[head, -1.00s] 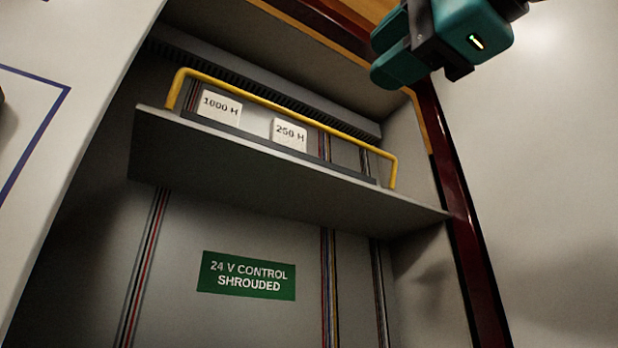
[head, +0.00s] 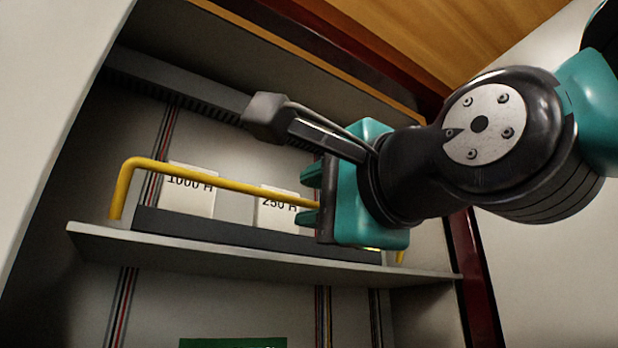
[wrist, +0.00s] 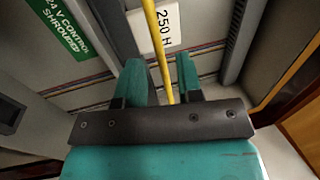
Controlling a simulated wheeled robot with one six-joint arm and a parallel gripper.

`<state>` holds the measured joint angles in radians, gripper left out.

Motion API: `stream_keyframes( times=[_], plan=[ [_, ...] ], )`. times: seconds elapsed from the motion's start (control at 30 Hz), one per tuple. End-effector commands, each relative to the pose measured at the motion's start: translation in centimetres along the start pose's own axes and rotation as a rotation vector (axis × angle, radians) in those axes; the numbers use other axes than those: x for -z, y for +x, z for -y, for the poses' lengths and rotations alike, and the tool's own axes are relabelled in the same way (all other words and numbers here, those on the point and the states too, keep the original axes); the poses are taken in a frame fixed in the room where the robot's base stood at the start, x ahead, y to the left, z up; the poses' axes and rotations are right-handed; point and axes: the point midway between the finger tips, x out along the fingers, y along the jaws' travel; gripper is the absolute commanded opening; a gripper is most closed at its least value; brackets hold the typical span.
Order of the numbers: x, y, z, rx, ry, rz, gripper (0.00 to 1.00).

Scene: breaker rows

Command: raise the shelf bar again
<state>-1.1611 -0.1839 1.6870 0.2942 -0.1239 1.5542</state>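The yellow shelf bar (head: 230,184) stands above the front of the grey shelf (head: 200,255), its left post at the shelf's left end. It passes in front of the labelled blocks. My gripper (head: 305,196) is at the bar's right half, with one finger above the bar and one below in the head view. In the wrist view the bar (wrist: 158,35) runs between the two teal fingers, with gaps beside it. My gripper is open there; contact cannot be made out. My gripper hides part of the bar's right half; its right post shows just past it.
White blocks marked 1000 H (head: 188,188) and 250 H (head: 278,208) stand behind the bar on a dark strip. A slotted grey duct (head: 180,85) runs above. The dark red cabinet edge (head: 472,270) is at right. A green sign (wrist: 60,25) is below the shelf.

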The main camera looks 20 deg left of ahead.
Motion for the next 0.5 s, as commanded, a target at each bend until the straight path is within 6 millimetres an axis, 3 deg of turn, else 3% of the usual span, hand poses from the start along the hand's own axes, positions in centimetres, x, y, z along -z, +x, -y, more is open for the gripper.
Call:
stream_keyframes(
  times=[0.2,0.5],
  plan=[
    [0.0,2.8,0.2,0.000,-0.001,-0.001,0.33],
    [0.0,3.3,0.0,0.001,0.000,0.000,0.33]
  ],
)
